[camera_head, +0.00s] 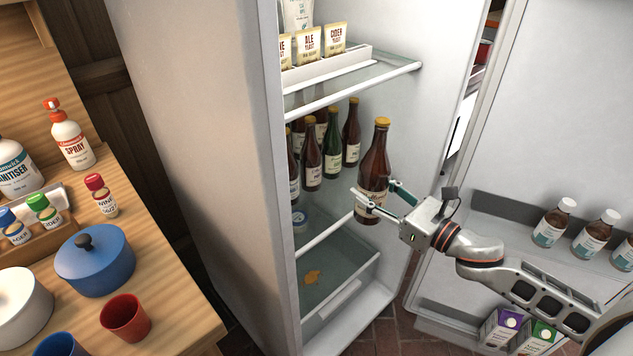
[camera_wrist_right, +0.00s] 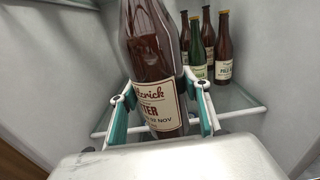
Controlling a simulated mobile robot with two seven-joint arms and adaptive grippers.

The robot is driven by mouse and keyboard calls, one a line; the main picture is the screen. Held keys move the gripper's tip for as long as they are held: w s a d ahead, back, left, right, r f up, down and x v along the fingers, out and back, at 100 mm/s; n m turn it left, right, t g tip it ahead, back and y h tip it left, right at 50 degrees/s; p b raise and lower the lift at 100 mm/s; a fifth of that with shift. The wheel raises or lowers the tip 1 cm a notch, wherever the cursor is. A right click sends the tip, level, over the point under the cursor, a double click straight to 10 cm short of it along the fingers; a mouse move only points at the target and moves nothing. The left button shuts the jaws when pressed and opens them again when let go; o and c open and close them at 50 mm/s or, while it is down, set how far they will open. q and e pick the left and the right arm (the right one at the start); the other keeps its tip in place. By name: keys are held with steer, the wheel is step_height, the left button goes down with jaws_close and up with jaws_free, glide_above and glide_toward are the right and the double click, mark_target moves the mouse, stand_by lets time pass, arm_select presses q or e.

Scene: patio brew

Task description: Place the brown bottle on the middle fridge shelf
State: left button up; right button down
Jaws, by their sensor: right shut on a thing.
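The brown bottle (camera_head: 374,165) has a yellow cap and a cream label. It stands roughly upright in my right gripper (camera_head: 380,201), which is shut on its lower body, at the fridge's open front. In the right wrist view the bottle (camera_wrist_right: 152,60) fills the middle, between the teal finger pads of the gripper (camera_wrist_right: 160,118). The middle fridge shelf (camera_head: 328,238) holds several brown bottles and a green bottle (camera_head: 332,150) further in. That shelf's front edge also shows in the right wrist view (camera_wrist_right: 240,113). My left gripper is not in view.
The upper shelf (camera_head: 395,70) carries a tray of yeast packets (camera_head: 308,45). A clear drawer (camera_head: 345,275) lies below. The open fridge door (camera_head: 560,130) at right holds small bottles (camera_head: 553,222) and cartons (camera_head: 500,328). A wooden counter (camera_head: 180,290) with a blue pot (camera_head: 95,262) stands left.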

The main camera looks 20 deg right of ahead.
steer(key=b+x, duration=0.2)
steer(key=x, duration=1.3)
steer(key=f, duration=0.2)
steer(key=f+b, duration=0.1)
steer(key=f, duration=0.1)
steer(key=w+f+b, duration=0.1)
steer(key=f, duration=0.2)
steer(key=shift+a, duration=0.2)
steer(key=shift+w+r, duration=0.1)
steer(key=shift+r, duration=0.1)
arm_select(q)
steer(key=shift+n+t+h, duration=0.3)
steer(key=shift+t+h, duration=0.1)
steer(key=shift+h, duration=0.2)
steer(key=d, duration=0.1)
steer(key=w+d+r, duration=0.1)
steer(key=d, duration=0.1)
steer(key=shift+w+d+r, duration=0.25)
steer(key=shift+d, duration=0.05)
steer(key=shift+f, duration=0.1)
arm_select(e)
steer(key=shift+f, duration=0.1)
steer(key=c, duration=1.1)
jaws_free()
steer(key=shift+f, duration=0.25)
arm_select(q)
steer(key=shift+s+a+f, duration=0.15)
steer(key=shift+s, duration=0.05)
arm_select(e)
steer(key=shift+o, duration=0.2)
